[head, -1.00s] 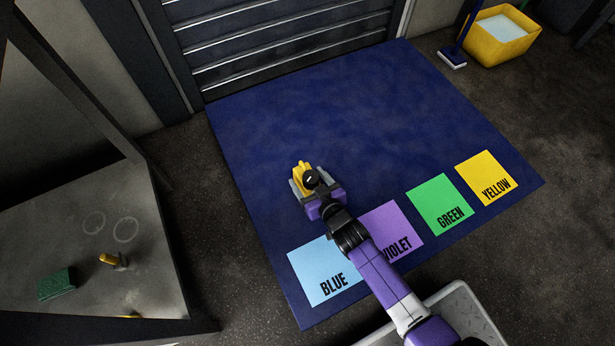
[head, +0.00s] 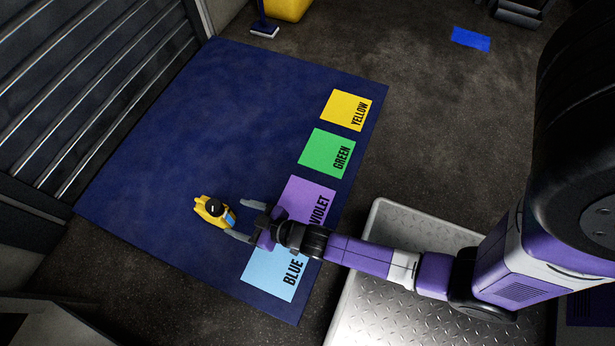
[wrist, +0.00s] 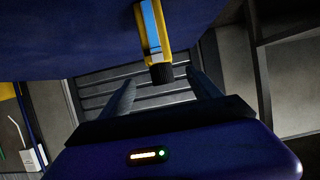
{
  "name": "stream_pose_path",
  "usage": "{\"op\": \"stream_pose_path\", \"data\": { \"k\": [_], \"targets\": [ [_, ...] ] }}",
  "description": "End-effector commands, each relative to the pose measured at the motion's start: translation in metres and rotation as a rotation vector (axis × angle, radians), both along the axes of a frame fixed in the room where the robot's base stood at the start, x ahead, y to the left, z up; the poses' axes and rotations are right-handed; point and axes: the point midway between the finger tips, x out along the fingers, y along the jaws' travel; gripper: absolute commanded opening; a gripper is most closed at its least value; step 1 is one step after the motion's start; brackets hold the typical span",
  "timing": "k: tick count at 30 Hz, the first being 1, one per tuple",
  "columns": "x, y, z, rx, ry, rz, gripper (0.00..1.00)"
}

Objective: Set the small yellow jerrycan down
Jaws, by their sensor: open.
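The small yellow jerrycan (head: 209,209) has a black cap and a blue label.
Blue (head: 262,277), violet (head: 297,196), green (head: 326,153) and yellow (head: 346,110) labelled squares line the mat's right side. A slatted shutter (head: 80,90) stands at the left. A yellow bin (head: 286,8) and a blue patch (head: 470,39) lie beyond. The mat's middle is clear.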

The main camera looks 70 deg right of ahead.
Motion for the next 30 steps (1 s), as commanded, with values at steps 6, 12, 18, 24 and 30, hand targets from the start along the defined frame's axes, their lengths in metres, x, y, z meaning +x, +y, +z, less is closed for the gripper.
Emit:
{"op": "stream_pose_path", "data": {
  "k": [6, 12, 18, 24, 30],
  "targets": [
    [-0.057, 0.002, 0.026, 0.002, -0.012, 0.001, 0.73],
    [-0.135, 0.003, 0.092, 0.005, -0.044, 0.002, 0.73],
    [-0.196, 0.002, 0.178, 0.005, -0.075, 0.001, 0.73],
    [-0.230, 0.001, 0.259, 0.001, -0.104, 0.001, 0.73],
    [-0.239, 0.000, 0.299, 0.000, -0.119, 0.000, 0.73]
  ]
}}
